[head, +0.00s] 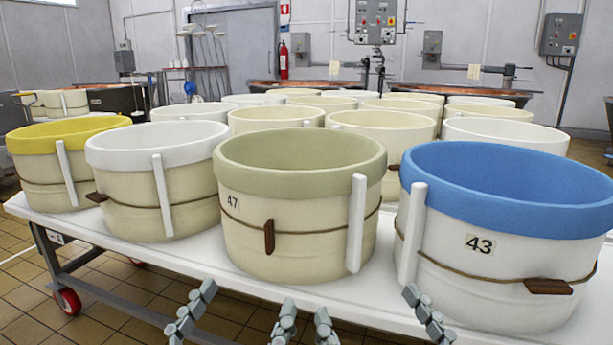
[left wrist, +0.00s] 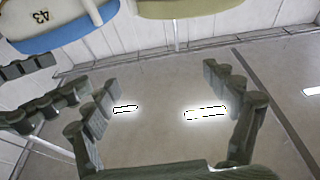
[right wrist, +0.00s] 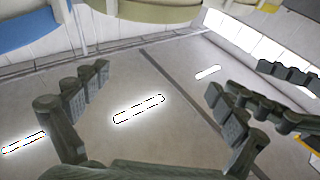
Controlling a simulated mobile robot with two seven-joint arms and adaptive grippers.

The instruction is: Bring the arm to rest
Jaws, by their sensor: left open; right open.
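My left gripper (head: 249,296) is low in the head view, in front of the table's near edge and the green-rimmed tub. Its two fingers are spread in the left wrist view (left wrist: 155,82), with nothing between them. My right gripper (head: 366,301) is beside it to the right, below the gap between the green-rimmed and blue-rimmed tubs. Its fingers are also spread and empty in the right wrist view (right wrist: 158,78). Both grippers point upward and sit close side by side. Most of both arms is out of the head view.
A white wheeled table (head: 120,232) holds many tubs. The green-rimmed tub (head: 290,240) marked 47 and blue-rimmed tub (head: 500,285) marked 43 are nearest. A white-rimmed tub (head: 135,205) and yellow-rimmed tub (head: 40,180) stand left. Tiled floor (head: 30,315) is clear at lower left.

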